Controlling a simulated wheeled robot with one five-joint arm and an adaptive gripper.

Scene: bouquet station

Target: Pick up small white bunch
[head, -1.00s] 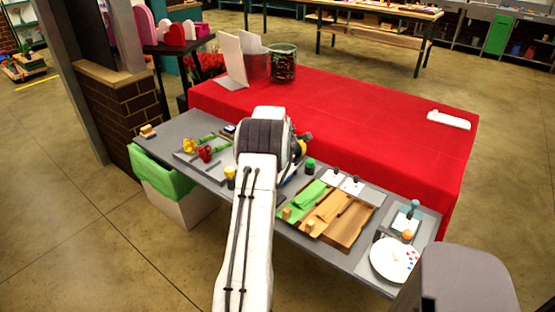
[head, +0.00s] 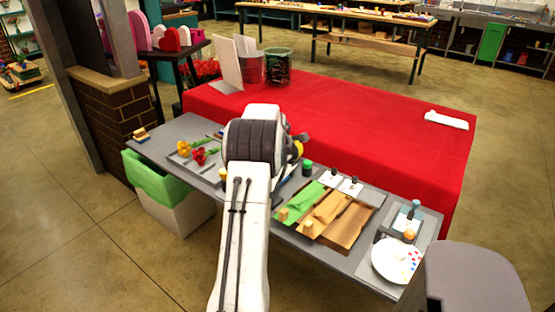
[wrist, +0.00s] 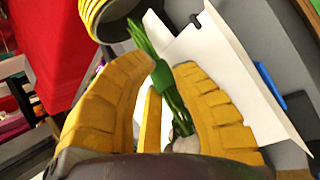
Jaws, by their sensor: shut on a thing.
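The small white bunch shows in the wrist view as green stems (wrist: 178,103) with a green band and a little whitish bloom (wrist: 186,145) near the palm. My gripper (wrist: 168,68) has its yellow fingers closed around the stems, which stick out past the fingertips. A white sheet or panel (wrist: 225,75) lies behind the bunch. In the head view my arm hides the bunch and most of the gripper.
Red and yellow flowers lie on a grey tray (head: 211,166) at the left of the grey table (head: 180,128). Wooden trays (head: 348,226) and a white palette (head: 397,260) are at right. The red-covered table (head: 370,130) behind is mostly clear. A yellow ringed cylinder (wrist: 103,15) is near my fingertips.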

